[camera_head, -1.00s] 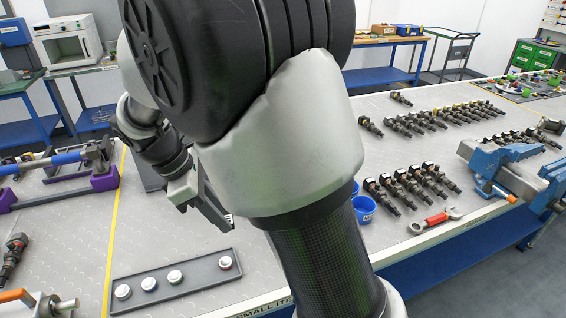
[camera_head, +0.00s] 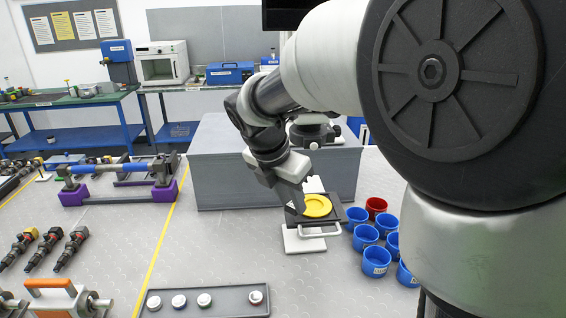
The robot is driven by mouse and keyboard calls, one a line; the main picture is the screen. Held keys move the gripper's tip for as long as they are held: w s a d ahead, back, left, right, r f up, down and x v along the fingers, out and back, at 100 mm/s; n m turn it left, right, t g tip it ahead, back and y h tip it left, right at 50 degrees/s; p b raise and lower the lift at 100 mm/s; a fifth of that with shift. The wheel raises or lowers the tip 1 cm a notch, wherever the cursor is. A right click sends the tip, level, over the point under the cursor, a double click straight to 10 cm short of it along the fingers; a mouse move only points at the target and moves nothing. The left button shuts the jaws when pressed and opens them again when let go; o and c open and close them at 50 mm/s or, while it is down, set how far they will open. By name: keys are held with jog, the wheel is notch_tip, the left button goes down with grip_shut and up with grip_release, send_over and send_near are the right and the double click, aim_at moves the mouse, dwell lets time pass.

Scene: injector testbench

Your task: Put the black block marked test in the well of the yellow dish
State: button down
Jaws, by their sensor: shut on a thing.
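The yellow dish (camera_head: 318,206) is round with a shallow well and sits on a dark plate (camera_head: 341,213) in the head view, at the centre. My gripper (camera_head: 294,212) points down at the dish's left edge, from the camera's side. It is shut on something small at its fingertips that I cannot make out. The black block marked test does not show clearly anywhere. I cannot tell whether the gripper touches the dish or is above it.
A white base with a handle (camera_head: 322,231) lies under the plate. Several blue cups (camera_head: 365,236) and a red cup (camera_head: 376,205) stand to the right. A grey box (camera_head: 220,176) is behind. A grey tray (camera_head: 230,304) with round pieces lies in front. My arm covers the right side.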

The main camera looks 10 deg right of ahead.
jog(key=w+d, duration=0.5)
jog(key=shift+w+d+p, duration=0.4)
jog(key=shift+f, duration=1.8)
